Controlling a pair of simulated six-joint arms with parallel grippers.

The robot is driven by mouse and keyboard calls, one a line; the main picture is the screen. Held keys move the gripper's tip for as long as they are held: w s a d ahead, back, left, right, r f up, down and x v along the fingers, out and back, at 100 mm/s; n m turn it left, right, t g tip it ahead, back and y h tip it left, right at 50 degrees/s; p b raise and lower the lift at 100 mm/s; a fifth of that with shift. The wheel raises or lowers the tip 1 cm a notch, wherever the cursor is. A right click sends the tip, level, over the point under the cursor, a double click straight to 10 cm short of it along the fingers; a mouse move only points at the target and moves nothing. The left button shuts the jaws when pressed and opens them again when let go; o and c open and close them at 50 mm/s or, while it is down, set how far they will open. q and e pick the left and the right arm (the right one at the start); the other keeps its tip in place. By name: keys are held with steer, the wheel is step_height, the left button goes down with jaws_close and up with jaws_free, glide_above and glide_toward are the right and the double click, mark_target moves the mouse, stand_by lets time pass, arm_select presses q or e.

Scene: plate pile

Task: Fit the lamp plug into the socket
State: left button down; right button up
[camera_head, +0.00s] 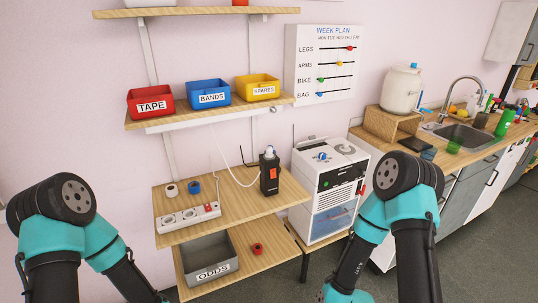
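A white power strip (188,217) with several sockets and a red switch lies on the middle wooden shelf, left of centre. A black upright device (269,173) with a red patch and a pale top stands at the right of this shelf. A thin white cable (232,174) hangs in a loop down the wall side and runs to this device. I cannot make out a lamp or a separate plug. Both my arms reach down out of the bottom of the view, and neither gripper shows.
White tape (171,191) and blue tape (194,187) rolls lie behind the strip. Below are a grey ODDS bin (211,270) and a red roll (257,249). Red, blue and yellow bins (258,88) line the upper shelf. A white cabinet (329,180) stands right of the shelves.

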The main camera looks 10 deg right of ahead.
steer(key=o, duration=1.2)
